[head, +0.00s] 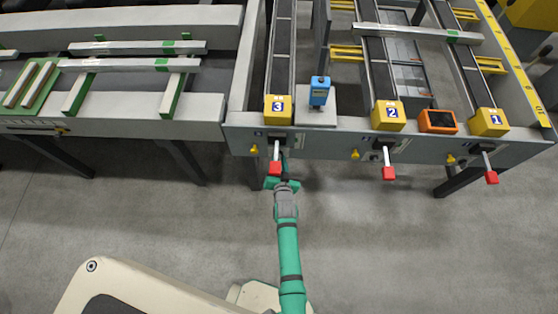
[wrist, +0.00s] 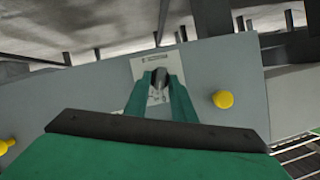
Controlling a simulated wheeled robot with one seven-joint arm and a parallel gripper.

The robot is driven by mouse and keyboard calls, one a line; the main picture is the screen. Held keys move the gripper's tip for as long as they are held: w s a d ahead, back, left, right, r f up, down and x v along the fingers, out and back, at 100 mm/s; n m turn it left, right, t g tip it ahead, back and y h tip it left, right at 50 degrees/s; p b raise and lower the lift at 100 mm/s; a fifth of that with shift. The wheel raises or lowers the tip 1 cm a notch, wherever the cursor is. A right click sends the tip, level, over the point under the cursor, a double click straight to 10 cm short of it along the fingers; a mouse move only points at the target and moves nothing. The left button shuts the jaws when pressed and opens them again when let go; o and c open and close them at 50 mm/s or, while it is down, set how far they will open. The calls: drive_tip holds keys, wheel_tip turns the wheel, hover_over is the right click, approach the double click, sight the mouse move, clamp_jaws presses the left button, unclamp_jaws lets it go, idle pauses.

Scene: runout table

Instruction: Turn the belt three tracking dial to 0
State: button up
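In the wrist view, the tracking dial's dark knob (wrist: 160,79) stands on a pale plate (wrist: 143,66) fixed to the grey front panel. The two green fingertips of my gripper (wrist: 160,84) are on either side of the knob. I cannot tell whether they touch it or leave a small gap. The dial's pointer and scale are too small and partly hidden to read. In the head view, my gripper (head: 282,183) is at the table front below the yellow block marked 3 (head: 277,109), by a red-tipped lever (head: 275,168). The dial is hidden there.
A yellow knob (wrist: 223,99) sits beside the plate in the wrist view. Red-tipped levers (head: 389,172) stick out under blocks 2 (head: 388,115) and 1 (head: 489,122). A blue device (head: 319,91) and an orange one (head: 437,121) stand on the table edge. The floor in front is clear.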

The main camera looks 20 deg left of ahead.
drive_tip(key=shift+a+n+h, duration=0.2)
drive_tip(key=shift+n+h, duration=0.8)
drive_tip(key=shift+n, duration=0.3)
clamp_jaws()
drive_tip(key=o, duration=0.7)
unclamp_jaws()
drive_tip(key=shift+o, duration=0.2)
drive_tip(key=v, duration=1)
drive_tip(key=shift+s, duration=0.35)
drive_tip(key=shift+d, duration=0.15)
